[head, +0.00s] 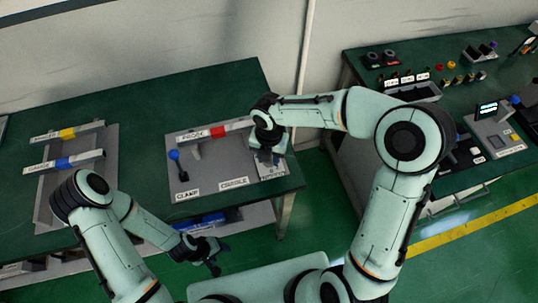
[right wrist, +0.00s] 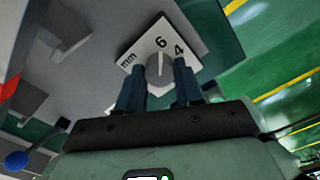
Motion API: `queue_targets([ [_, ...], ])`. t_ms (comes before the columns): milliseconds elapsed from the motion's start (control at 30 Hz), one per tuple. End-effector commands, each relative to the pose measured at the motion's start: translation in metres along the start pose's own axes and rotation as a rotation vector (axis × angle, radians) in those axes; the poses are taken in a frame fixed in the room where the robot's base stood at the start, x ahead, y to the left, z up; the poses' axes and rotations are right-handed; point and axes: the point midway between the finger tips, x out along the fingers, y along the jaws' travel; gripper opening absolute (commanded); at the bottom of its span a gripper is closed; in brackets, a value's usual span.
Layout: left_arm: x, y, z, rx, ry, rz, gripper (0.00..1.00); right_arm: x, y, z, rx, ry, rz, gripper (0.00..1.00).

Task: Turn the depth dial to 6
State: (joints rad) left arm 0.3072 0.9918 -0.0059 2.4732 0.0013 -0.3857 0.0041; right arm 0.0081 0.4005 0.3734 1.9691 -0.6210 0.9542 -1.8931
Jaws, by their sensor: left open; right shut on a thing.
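The depth dial is a round grey knob (right wrist: 160,70) on a white plate (right wrist: 137,66) marked "mm", "6" and "4" in the right wrist view. A pale line on the knob points up, roughly toward the 6. My right gripper (right wrist: 160,85) is shut on the knob, one dark finger on each side. In the head view, my right gripper (head: 268,150) reaches down over the plate (head: 272,171) and hides the knob. My left gripper (head: 210,256) is open and empty, low in front of the table.
The dial sits at the right front of a grey panel (head: 210,173) on a green table (head: 150,95). A blue-knobbed clamp lever (head: 174,156) and a red-banded bar (head: 217,131) stand on the panel. A second green table (head: 405,45) stands right.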

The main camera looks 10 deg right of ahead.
Motion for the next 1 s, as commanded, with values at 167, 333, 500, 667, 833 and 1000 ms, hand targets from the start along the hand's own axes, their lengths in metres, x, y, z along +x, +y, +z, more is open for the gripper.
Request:
queue_targets([
  [167,0.0,0.0,0.0,0.0,0.0,0.0,0.55,-0.001,0.001,0.0,-0.003,-0.002,0.001,0.05],
  [333,0.0,0.0,0.0,0.0,0.0,0.0,0.55,-0.001,0.0,0.0,-0.002,-0.001,0.001,0.61],
  [500,0.0,0.0,0.0,0.0,0.0,0.0,0.55,0.0,0.0,0.0,-0.001,-0.001,0.0,0.61],
  [667,0.001,0.0,0.001,0.0,-0.001,0.0,0.55,-0.008,0.001,0.001,0.002,-0.003,0.003,0.61],
  [833,0.002,-0.001,0.002,-0.001,-0.003,-0.001,0.55,-0.038,0.001,0.001,0.001,-0.006,0.004,0.61],
  [1000,0.001,-0.001,0.002,-0.001,-0.002,-0.001,0.55,-0.078,0.001,0.001,0.001,-0.006,0.005,0.61],
])
